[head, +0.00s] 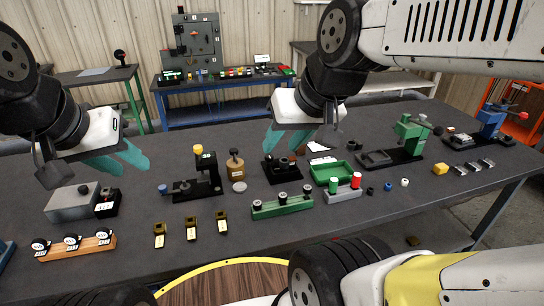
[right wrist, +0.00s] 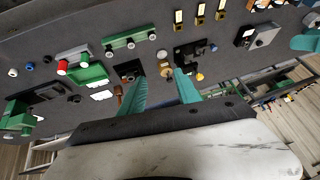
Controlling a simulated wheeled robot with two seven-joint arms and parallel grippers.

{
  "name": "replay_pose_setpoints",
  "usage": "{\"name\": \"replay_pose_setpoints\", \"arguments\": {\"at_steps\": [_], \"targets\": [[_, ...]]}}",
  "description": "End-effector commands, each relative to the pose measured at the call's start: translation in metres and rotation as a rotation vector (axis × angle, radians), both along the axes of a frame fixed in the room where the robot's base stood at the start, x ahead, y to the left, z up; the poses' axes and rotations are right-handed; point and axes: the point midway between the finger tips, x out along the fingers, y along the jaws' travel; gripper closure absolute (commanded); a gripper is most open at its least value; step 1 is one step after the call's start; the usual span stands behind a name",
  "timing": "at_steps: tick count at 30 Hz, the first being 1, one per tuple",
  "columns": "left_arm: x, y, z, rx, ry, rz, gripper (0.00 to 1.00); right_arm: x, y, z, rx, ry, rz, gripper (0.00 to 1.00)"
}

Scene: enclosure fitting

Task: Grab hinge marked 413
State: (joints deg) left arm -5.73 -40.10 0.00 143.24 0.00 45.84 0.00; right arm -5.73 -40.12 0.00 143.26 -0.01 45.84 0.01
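Three small brass hinge-like pieces with white labels lie near the table's front: left (head: 159,236), middle (head: 191,229) and right (head: 221,222). Their markings are too small to read, so I cannot tell which is 413. They also show at the top of the right wrist view (right wrist: 200,19). My left gripper (head: 130,161) is open and empty above the table, up and left of these pieces. My right gripper (head: 285,142) is open and empty above the table's back middle; its two teal fingers show apart in the right wrist view (right wrist: 161,80).
A wooden block with labelled knobs (head: 77,246) and a grey box (head: 72,203) stand at left. A black fixture (head: 197,187), green rail (head: 283,206) and green tray (head: 334,173) fill the middle. Several small metal pieces (head: 474,167) lie at right. The front right tabletop is clear.

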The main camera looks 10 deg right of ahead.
Motion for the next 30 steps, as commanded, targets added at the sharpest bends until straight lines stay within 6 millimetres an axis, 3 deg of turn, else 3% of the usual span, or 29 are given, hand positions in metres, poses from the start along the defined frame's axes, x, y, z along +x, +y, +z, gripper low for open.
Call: {"name": "replay_pose_setpoints", "arguments": {"at_steps": [8, 14, 17, 23, 30], "targets": [[0.000, 0.000, 0.000, 0.000, 0.000, 0.000, 0.64, 0.000, 0.000, 0.000, 0.000, 0.000, 0.000, 0.61], [0.000, 0.000, 0.000, 0.000, 0.000, 0.000, 0.64, 0.011, -0.003, 0.000, -0.001, 0.022, -0.016, 0.29], [0.000, 0.000, 0.000, 0.000, 0.000, 0.000, 0.64, 0.033, -0.009, -0.002, -0.004, 0.067, -0.050, 0.29], [0.000, 0.000, 0.000, 0.000, 0.000, 0.000, 0.64, 0.102, -0.029, -0.020, -0.018, 0.188, -0.156, 0.29], [0.000, 0.000, 0.000, 0.000, 0.000, 0.000, 0.64, 0.183, -0.056, -0.076, -0.051, 0.328, -0.287, 0.29]]}}
